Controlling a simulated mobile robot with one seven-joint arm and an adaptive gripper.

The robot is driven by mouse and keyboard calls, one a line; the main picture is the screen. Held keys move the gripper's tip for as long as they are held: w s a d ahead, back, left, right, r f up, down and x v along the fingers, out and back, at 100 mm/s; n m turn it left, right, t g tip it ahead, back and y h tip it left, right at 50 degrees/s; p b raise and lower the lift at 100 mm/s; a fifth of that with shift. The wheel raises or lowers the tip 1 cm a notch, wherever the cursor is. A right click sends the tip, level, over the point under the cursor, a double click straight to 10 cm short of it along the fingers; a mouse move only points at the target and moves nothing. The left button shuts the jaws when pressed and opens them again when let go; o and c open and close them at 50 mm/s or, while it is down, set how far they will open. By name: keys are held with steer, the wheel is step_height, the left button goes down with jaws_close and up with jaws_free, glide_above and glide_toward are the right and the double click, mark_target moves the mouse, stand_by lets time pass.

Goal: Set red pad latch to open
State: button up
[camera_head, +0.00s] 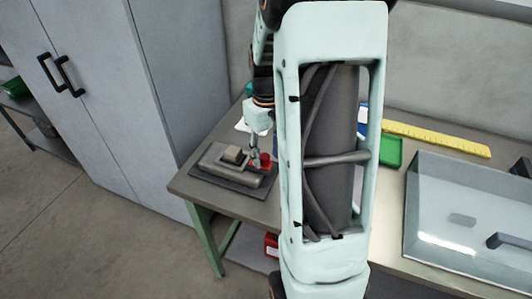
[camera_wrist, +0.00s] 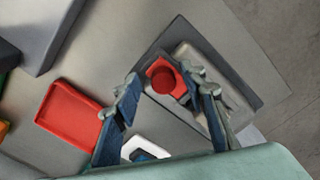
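The red latch (camera_head: 265,160) is a round red knob on a red pad, at the right end of a grey device (camera_head: 212,160) on a dark mat at the table's left corner. In the wrist view the red latch (camera_wrist: 166,78) shows between my fingertips, with its grey device (camera_wrist: 198,58) behind. My gripper (camera_wrist: 166,84) has its two fingers spread, one on each side of the latch; contact cannot be told. In the head view my gripper (camera_head: 254,150) is small, just left of the red knob. My arm hides part of the table.
A red tray (camera_wrist: 70,110) lies to the left in the wrist view. A green tray (camera_head: 390,152), a yellow ruler (camera_head: 435,139) and a clear-lidded case (camera_head: 465,215) occupy the table's right. A grey cabinet (camera_head: 110,90) stands left.

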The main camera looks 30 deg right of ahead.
mark_target(267, 157)
step_height(267, 157, up, 12)
stand_by(0.6)
